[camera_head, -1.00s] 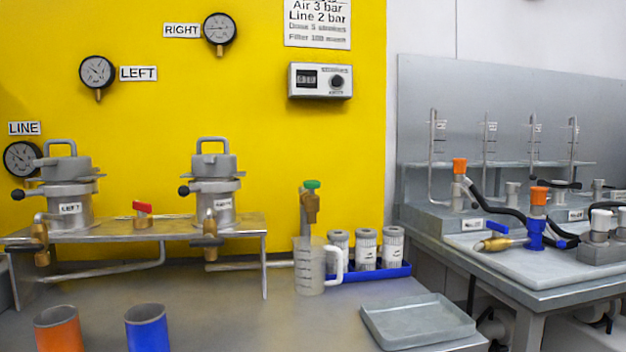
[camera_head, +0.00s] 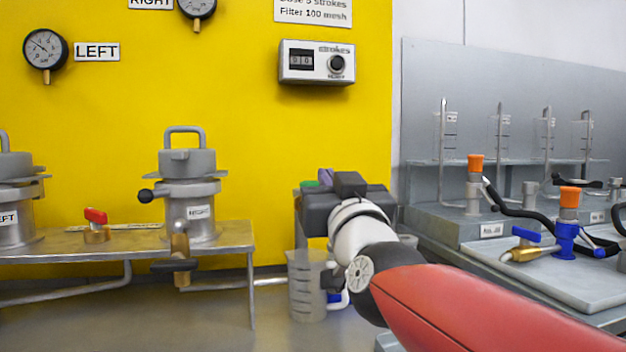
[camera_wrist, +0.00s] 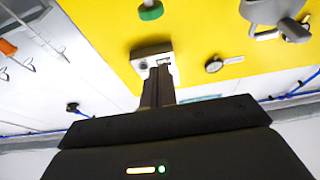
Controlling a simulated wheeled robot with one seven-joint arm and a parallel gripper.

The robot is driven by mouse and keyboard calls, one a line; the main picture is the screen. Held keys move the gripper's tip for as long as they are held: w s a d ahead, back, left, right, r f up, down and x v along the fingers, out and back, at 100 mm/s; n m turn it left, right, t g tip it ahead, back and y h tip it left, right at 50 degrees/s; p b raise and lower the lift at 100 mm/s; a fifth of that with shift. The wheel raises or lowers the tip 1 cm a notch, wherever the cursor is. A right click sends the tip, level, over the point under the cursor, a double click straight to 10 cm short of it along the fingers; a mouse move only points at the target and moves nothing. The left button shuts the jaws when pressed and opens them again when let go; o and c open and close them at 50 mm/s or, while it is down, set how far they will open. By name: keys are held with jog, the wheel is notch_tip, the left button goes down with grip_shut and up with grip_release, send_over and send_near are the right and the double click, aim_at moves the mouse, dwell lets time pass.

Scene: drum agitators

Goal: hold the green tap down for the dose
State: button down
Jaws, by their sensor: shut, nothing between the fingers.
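The green tap (camera_head: 310,185) shows as a small green patch just left of my gripper in the head view; my gripper and arm hide much around it. In the wrist view the green tap (camera_wrist: 151,11) is a round green knob at the top edge, beyond my fingertips, with a visible gap in the picture. My gripper (camera_wrist: 158,82) is shut with nothing between its fingers. In the head view its dark body (camera_head: 345,195) covers the area beside the tap; I cannot tell from there whether they touch. A clear measuring jug (camera_head: 306,285) stands below, partly hidden by my arm.
A grey stroke counter (camera_head: 317,63) hangs on the yellow wall above. A metal bench (camera_head: 130,240) with lidded pots and a red-handled valve (camera_head: 96,225) stands left. A grey bench with hoses and orange-topped fittings (camera_head: 569,198) stands right.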

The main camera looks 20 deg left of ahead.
jog(key=w+a+p, duration=0.1)
jog(key=w+a, duration=0.4)
jog(key=w, duration=0.3)
jog(key=shift+f, duration=0.4)
